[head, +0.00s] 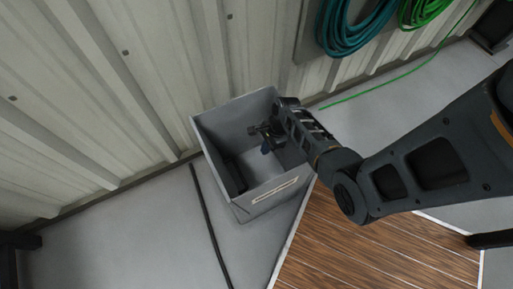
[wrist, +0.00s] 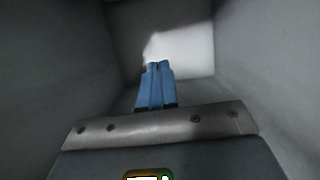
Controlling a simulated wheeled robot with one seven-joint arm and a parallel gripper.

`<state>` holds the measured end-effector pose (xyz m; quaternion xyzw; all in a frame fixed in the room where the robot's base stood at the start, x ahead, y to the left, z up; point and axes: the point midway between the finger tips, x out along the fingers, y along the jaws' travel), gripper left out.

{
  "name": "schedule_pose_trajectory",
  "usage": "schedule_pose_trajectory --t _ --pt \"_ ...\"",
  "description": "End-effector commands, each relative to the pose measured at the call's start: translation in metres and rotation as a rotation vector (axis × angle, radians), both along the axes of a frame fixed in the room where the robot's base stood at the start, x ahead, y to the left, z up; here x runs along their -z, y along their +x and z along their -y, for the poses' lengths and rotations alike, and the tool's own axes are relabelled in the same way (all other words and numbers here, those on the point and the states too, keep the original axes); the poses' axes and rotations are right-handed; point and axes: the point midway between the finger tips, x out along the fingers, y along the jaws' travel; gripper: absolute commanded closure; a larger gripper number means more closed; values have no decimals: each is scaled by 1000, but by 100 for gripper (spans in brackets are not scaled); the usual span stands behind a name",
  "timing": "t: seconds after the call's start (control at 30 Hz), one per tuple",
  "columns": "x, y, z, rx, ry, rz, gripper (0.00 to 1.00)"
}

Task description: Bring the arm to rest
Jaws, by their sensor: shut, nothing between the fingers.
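My arm reaches in from the right in the head view, over a grey open-topped bin. My gripper (head: 264,148) is inside the mouth of the bin. In the wrist view its blue fingers (wrist: 154,66) are together with nothing between them, pointing down into the bin. The grey bin (head: 272,197) stands on the floor by the wall, with a pale label strip on its front. A dark shape (head: 234,176) lies low inside it; I cannot tell what it is. The arm hides the bin's right side.
A ribbed metal wall (head: 90,90) stands behind the bin. Coiled teal hose (head: 350,25) and green hose (head: 424,10) hang above right. A wooden platform (head: 370,250) lies in front right. A dark cable (head: 207,222) runs along the grey floor (head: 120,240), mostly clear at left.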

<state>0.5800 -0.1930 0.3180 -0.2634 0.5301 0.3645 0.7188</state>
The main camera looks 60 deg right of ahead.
Motion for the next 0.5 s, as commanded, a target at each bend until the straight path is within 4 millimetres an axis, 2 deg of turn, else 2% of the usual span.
schedule_pose_trajectory --t 0.03,0.2,0.5 --pt "-7 -3 5 2 0 0 100" --pt "-14 -9 12 0 0 0 100" --pt "-16 -10 14 0 0 0 100"
